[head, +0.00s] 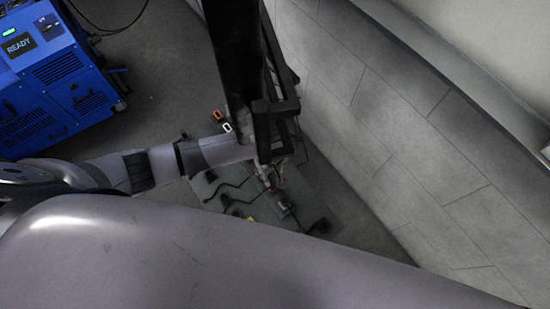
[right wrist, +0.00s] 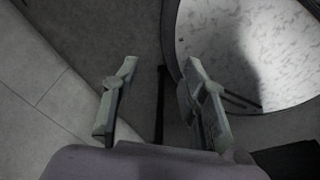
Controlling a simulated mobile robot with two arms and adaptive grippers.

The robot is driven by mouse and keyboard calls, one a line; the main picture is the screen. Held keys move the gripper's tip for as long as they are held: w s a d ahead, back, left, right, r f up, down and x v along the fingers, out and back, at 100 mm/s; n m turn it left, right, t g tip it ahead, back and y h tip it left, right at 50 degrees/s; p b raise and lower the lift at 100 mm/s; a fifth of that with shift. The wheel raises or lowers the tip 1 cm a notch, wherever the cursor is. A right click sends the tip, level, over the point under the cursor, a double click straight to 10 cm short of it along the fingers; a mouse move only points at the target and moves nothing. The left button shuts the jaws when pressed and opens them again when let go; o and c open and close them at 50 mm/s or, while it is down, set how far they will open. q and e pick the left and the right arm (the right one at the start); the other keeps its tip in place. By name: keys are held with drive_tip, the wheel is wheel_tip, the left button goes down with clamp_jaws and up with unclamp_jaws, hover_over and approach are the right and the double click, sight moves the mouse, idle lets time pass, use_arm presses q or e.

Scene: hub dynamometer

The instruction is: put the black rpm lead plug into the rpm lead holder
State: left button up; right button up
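Several dark plugs and black leads lie on a grey panel (head: 235,205) low on the floor in the head view. One dark plug (head: 321,226) is at the panel's right edge. I cannot tell which is the rpm lead plug or which part is the rpm lead holder. My left gripper (head: 268,178) is over the panel's upper middle, small and dark, partly behind a black frame. Its fingers and any held thing are unclear.
A blue machine (head: 52,70) with a READY display stands at upper left. A black frame (head: 278,105) stands upright near the tiled grey wall (head: 400,130). Orange and white small rings (head: 222,121) are left of it. A round pale surface (right wrist: 245,55) is beside my right gripper.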

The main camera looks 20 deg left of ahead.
sight(272, 182)
use_arm(q)
drive_tip(key=shift+w+a+r, duration=0.1)
drive_tip(key=shift+a, duration=0.05)
drive_tip(key=shift+f+b, duration=0.95)
drive_tip(key=shift+b, duration=0.3)
wheel_tip(272, 182, down, 3)
drive_tip(key=b, duration=0.4)
drive_tip(key=shift+f, duration=0.5)
drive_tip(key=shift+f+b, duration=0.45)
drive_tip(key=shift+f, duration=1)
use_arm(e)
wheel_tip(272, 182, down, 8)
drive_tip(key=s, duration=0.1)
drive_tip(key=shift+r, duration=0.15)
use_arm(q)
drive_tip(key=shift+c, duration=0.2)
use_arm(e)
drive_tip(key=shift+s+d, duration=0.1)
drive_tip(key=shift+d, duration=0.1)
